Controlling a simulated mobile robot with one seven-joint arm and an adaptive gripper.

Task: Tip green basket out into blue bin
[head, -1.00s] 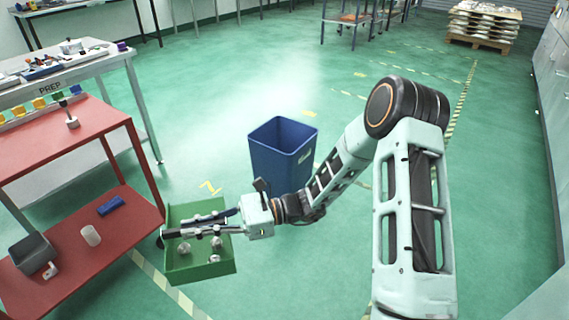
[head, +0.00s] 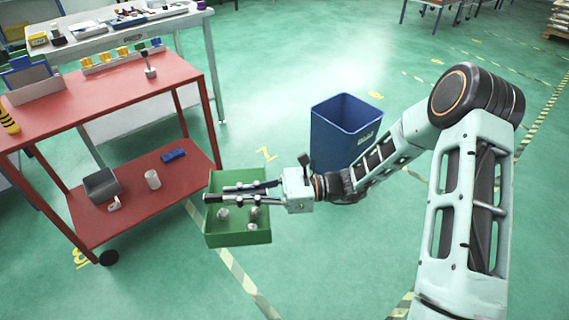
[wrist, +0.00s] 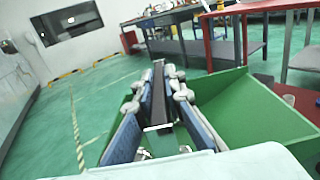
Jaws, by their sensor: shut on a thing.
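The green basket (head: 238,238) hangs in the air left of the blue bin, roughly level, with several small metal castings (head: 254,213) inside. My gripper (head: 222,194) reaches over the basket from the right and is shut on a part of it, seemingly a dark bar or handle. In the wrist view the fingers (wrist: 160,100) close on this dark bar, with the green basket wall (wrist: 265,110) to the right. The blue bin (head: 340,135) stands upright on the floor behind my forearm. Its inside bottom is hidden.
A red two-shelf cart (head: 110,98) stands at the left, close to the basket; its lower shelf holds a grey bin (head: 101,185), a white cylinder (head: 152,180) and a blue block (head: 173,155). A bench (head: 120,30) stands behind it. The green floor is open around the bin.

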